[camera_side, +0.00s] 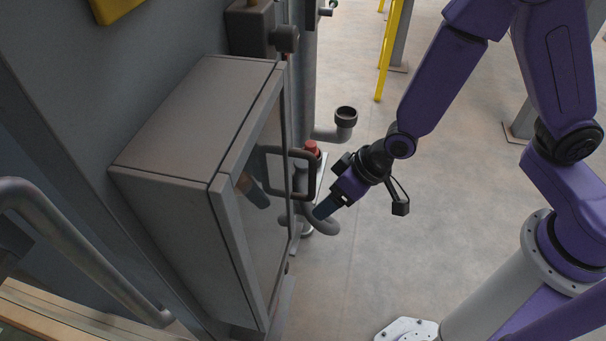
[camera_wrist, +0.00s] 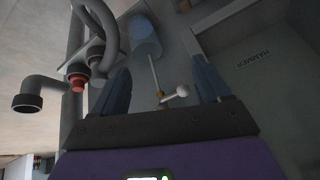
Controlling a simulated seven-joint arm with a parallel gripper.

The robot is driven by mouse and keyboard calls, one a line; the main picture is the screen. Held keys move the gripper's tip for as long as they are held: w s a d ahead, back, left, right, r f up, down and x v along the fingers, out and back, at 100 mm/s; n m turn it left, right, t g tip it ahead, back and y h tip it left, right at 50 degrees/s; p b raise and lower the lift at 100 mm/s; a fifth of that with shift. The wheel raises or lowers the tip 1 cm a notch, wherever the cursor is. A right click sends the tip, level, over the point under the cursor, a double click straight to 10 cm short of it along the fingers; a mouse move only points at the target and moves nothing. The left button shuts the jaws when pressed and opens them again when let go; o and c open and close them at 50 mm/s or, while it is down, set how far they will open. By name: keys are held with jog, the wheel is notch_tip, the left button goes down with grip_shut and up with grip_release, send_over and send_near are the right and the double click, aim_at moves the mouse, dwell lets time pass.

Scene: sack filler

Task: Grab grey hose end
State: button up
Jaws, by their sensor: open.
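Grey curved hose or pipe (camera_side: 325,225) shows beside the cabinet, partly behind my gripper; in the wrist view, grey curved tubing (camera_wrist: 112,30) is at the upper left. A grey elbow with a dark open end (camera_side: 345,116) sticks out farther back; it also shows at the left of the wrist view (camera_wrist: 27,102). A red-ended fitting (camera_side: 312,148) stands between them, and in the wrist view (camera_wrist: 77,83) it lies left of my fingers. I cannot tell which of these is the hose end. My gripper (camera_side: 322,212) is open and empty, pointing down-left near the cabinet; its blue fingers (camera_wrist: 161,68) are apart.
A grey cabinet (camera_side: 165,115) with a glassy door and dark handle (camera_side: 313,172) stands close left of my gripper. A rod and white-knobbed lever (camera_wrist: 180,92) lie in view between my fingers. A yellow post (camera_side: 388,50) stands behind.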

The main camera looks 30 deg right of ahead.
jog(key=w+f+m+t+h, duration=0.1)
jog(key=w+f+m+t, duration=0.25)
jog(key=w+f, duration=0.4)
jog(key=m+t+h, duration=0.1)
jog(key=t+h, duration=0.2)
jog(key=t, duration=0.3)
send_near(303, 169)
jog(key=s+d+f, duration=0.2)
jog(key=s, duration=0.1)
jog(key=x, duration=1.1)
jog(key=shift+w+a, duration=0.15)
jog(key=shift+w, duration=0.15)
jog(key=shift+r+x, duration=0.2)
jog(key=shift+x, duration=0.75)
jog(key=shift+r+x, duration=0.15)
jog(key=shift+x, duration=1.7)
jog(key=shift+a, duration=0.15)
jog(key=c, duration=1.1)
